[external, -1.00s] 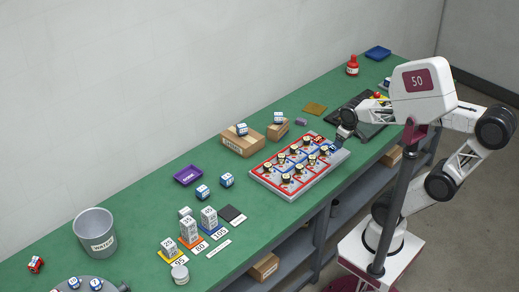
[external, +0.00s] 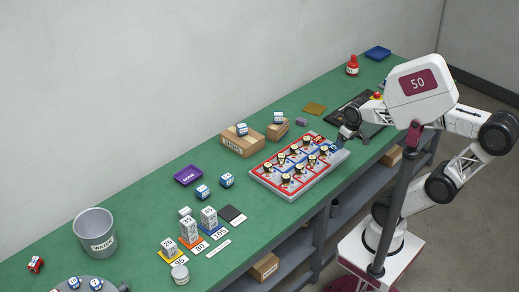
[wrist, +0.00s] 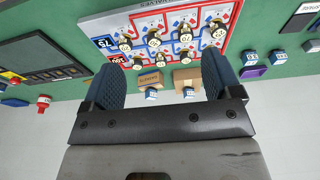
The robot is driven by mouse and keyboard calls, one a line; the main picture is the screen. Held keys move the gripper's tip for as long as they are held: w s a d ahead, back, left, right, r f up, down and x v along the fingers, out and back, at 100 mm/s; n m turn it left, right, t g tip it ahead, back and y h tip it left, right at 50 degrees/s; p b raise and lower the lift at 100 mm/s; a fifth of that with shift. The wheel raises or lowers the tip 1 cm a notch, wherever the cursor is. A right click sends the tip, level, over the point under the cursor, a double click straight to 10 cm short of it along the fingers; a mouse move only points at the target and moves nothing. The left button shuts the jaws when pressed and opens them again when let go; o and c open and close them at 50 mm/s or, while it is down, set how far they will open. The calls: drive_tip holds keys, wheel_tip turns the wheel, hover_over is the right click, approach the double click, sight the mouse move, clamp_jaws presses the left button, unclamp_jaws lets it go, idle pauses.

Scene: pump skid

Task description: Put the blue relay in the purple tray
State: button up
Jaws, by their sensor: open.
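Several blue-and-white relay cubes are in view; I cannot tell which one is meant. Two of them, a left relay (external: 203,192) and a right relay (external: 227,180), stand on the green bench beside the purple tray (external: 188,175). Others are a relay (external: 242,129) on a cardboard box and a relay (external: 278,117) on a smaller box. The tray looks empty and shows at the right of the wrist view (wrist: 253,72). My gripper (external: 341,141) is open and empty near the right end of the valve board; its blue fingers (wrist: 162,60) are spread in the wrist view.
The valve board (external: 253,173) with several black-and-gold knobs lies between my gripper and the tray. Cardboard boxes (external: 238,145) stand behind it. Labelled grey blocks (external: 189,232) and a grey bucket (external: 95,235) are farther left. Bench around the tray is mostly clear.

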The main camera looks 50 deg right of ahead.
drive_tip(key=w+a+r+n, duration=0.15)
drive_tip(key=w+a, duration=0.25)
drive_tip(key=w, duration=0.4)
drive_tip(key=w+a+r+n, duration=0.1)
drive_tip(key=w+a+n, duration=0.2)
drive_tip(key=w, duration=0.5)
drive_tip(key=n+g, duration=0.3)
drive_tip(key=n, duration=1.1)
hover_over(202, 188)
drive_tip(key=f, duration=2.2)
drive_tip(key=shift+s+d+f, duration=0.1)
drive_tip(key=shift+s+d, duration=0.15)
drive_tip(key=shift+d, duration=0.05)
drive_tip(key=shift+a+f, duration=0.3)
drive_tip(key=shift+a, duration=0.1)
drive_tip(key=shift+w+f, duration=0.1)
drive_tip(key=shift+f, duration=1.2)
drive_tip(key=shift+w+f, duration=0.1)
drive_tip(key=shift+f, duration=2.5)
